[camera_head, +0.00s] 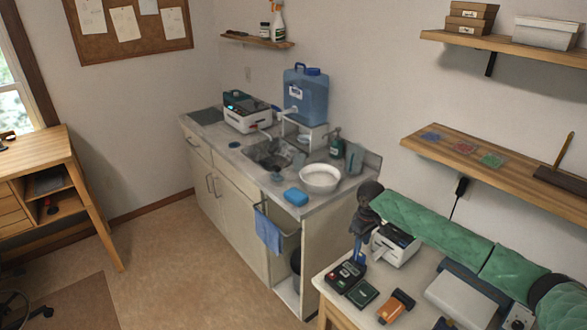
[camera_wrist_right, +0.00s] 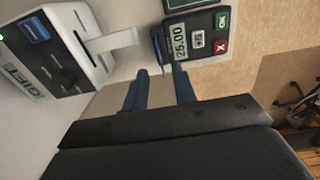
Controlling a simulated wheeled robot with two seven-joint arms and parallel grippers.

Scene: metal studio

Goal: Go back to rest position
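My right arm comes in from the right edge in the head view, with a green sleeve and a dark wrist. My right gripper (camera_head: 359,254) points down over the left back edge of the white work table (camera_head: 412,281), beside a white machine. In the right wrist view, its two blue fingers (camera_wrist_right: 160,70) stand apart with nothing visible between them. One fingertip overlaps the edge of a black card terminal (camera_wrist_right: 197,38) in that view; I cannot tell whether they touch. My left gripper is not in view.
The white machine (camera_head: 394,245) stands close right of the gripper. The terminal (camera_head: 345,274), a green-faced device (camera_head: 362,294) and an orange device (camera_head: 396,307) lie in front. The sink counter (camera_head: 240,150) is behind. Open floor (camera_head: 185,255) lies left.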

